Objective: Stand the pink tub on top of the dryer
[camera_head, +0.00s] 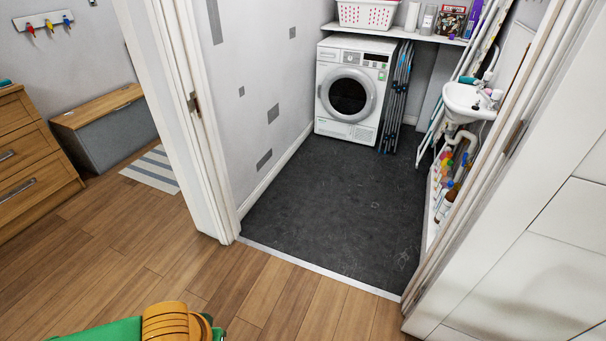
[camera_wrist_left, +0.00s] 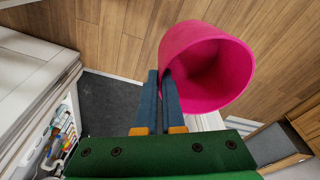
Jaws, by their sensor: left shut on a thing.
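The pink tub (camera_wrist_left: 207,68) is in the left wrist view, tilted with its open mouth showing. My left gripper (camera_wrist_left: 160,74) is shut on its wall near the rim. In the head view only a green and orange part of my left arm shows at the bottom edge; the tub is out of that view. The white dryer (camera_head: 352,97) stands at the back of the small dark-floored room, its round door shut. The visible part of its top (camera_head: 350,41) is bare. My right gripper is in neither view.
A shelf (camera_head: 400,36) above the dryer holds a red-and-white basket (camera_head: 366,14) and several bottles. A folded rack (camera_head: 397,95) leans right of the dryer. A sink (camera_head: 468,101) juts from the right wall. The doorway (camera_head: 315,268) and dark floor (camera_head: 335,195) are clear.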

